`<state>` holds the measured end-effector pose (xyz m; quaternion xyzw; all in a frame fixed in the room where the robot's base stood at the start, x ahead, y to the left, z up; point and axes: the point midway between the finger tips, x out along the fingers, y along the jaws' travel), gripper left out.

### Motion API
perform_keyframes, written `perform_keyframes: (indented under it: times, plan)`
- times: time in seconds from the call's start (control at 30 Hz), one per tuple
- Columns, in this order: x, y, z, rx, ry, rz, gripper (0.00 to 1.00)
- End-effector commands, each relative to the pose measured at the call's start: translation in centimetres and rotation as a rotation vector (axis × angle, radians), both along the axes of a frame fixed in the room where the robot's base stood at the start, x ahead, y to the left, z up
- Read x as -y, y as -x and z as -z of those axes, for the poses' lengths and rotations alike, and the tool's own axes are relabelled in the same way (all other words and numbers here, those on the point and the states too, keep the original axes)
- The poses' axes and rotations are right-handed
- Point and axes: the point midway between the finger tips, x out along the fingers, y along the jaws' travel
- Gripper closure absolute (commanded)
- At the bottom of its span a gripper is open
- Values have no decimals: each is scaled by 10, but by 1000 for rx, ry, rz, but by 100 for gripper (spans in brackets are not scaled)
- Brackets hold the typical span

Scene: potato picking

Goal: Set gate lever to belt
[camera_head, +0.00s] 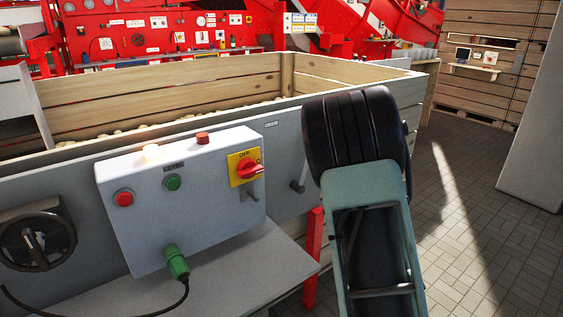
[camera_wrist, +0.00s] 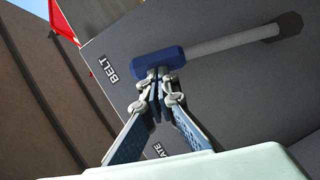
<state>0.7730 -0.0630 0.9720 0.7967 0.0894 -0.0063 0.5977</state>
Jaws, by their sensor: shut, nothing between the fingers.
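The gate lever shows in the wrist view as a grey rod with a blue grip (camera_wrist: 158,62) at its left end and a dark pivot (camera_wrist: 290,24) at the upper right. The blue grip lies beside the BELT label (camera_wrist: 110,68). A second label (camera_wrist: 156,150), partly hidden, ends in "ATE". My gripper (camera_wrist: 158,82) is shut and empty, its fingertips at the lower edge of the blue grip; I cannot tell whether they touch it. In the head view my own arm covers the gripper.
A grey control box (camera_head: 200,215) with buttons and a red-on-yellow switch (camera_head: 246,168) stands left of my arm. A green plug (camera_head: 176,262) and cable hang below it. A wooden-sided bin (camera_head: 180,95) lies behind. Tiled floor (camera_head: 470,240) is open at right.

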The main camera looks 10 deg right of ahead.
Motion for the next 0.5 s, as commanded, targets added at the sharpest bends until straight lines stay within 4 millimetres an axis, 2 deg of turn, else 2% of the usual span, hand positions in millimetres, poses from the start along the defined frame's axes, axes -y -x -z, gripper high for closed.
perform_keyframes:
  times: [0.2,0.5]
  plan:
    - [15,-9,5,-22,-38,-1,100]
    - [22,-14,7,-21,-37,-4,100]
